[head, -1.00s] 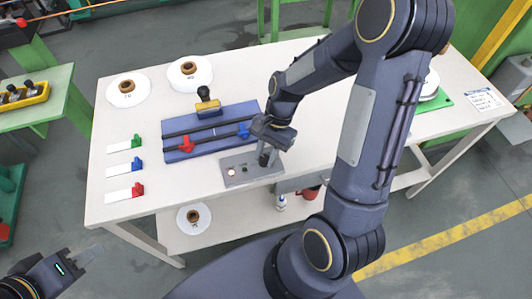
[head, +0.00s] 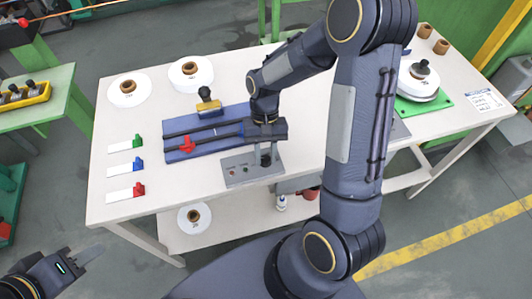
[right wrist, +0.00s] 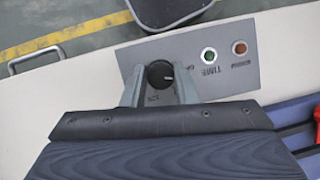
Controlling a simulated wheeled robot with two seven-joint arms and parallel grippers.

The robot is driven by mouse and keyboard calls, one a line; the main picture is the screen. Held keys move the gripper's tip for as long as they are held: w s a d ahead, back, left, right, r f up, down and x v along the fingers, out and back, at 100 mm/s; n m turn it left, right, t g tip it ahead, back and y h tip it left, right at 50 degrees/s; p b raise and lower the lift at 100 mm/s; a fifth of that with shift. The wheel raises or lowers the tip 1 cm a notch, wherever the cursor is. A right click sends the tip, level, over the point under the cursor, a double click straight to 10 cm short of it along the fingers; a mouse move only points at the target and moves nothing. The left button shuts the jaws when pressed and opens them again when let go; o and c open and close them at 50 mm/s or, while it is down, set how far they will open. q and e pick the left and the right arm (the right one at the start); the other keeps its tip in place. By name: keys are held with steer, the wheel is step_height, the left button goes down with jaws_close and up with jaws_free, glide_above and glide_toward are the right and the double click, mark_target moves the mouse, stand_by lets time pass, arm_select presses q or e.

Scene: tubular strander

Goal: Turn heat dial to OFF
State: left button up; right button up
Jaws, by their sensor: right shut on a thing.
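The heat dial is a round black knob (right wrist: 160,73) with a white pointer mark, on a grey control panel (right wrist: 218,80). In the right wrist view the pointer faces right and slightly down, and small lettering lies around the knob, partly hidden. My right gripper (right wrist: 159,86) has one finger on each side of the knob and is shut on it. In the head view the panel (head: 237,178) lies at the table's front edge, with my right gripper (head: 266,156) over its right end. My left gripper (head: 88,252) hangs empty at lower left, away from the table.
The panel also has a green lamp (right wrist: 209,54) and an orange-brown lamp (right wrist: 240,48), both unlit. Behind it lies a blue rail block (head: 185,137) with a red clamp (head: 187,145). A metal handle (right wrist: 37,58) is at the table edge.

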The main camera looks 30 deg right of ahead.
steer(key=shift+w+a+n+g+h, duration=0.15)
steer(key=shift+n+h, duration=0.25)
steer(key=shift+n, duration=0.6)
steer(key=shift+s+d+n+g+h, duration=0.15)
steer(key=shift+n+h, duration=0.25)
steer(key=shift+n, duration=0.6)
steer(key=shift+w+a, duration=0.1)
steer(key=o, duration=1)
steer(key=v, duration=0.8)
steer(key=shift+b, duration=0.4)
